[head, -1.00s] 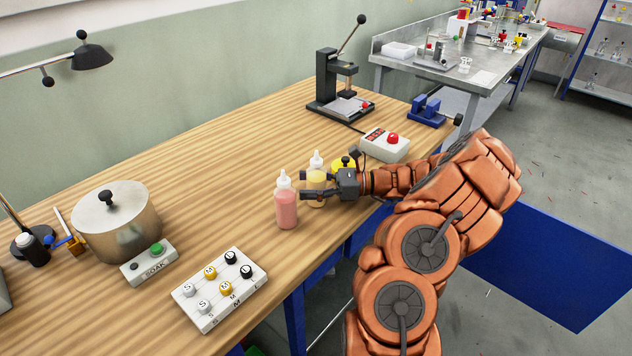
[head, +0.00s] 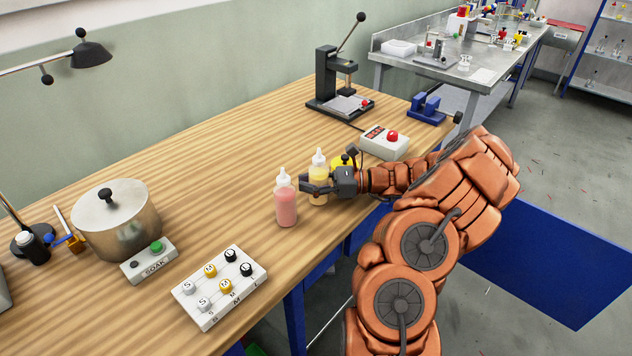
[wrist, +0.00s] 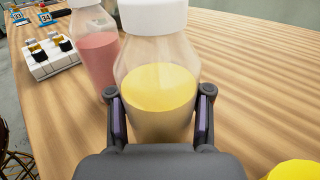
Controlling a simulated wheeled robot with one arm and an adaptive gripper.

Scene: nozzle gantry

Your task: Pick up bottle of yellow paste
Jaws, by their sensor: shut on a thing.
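The bottle of yellow paste (head: 319,174) is a clear squeeze bottle with a white nozzle cap, upright on the wooden bench. My gripper (head: 322,188) has come in from the right and is shut on the bottle's body. In the wrist view the yellow bottle (wrist: 158,88) sits between the two fingers of my gripper (wrist: 160,118), one on each side.
A yellow object (head: 343,161) lies partly hidden behind my gripper. A box with a red button (head: 385,143) and a black press (head: 338,88) stand farther back. A pot (head: 117,222), a SOAK button box (head: 149,262) and a nozzle rack (head: 219,288) are at left.

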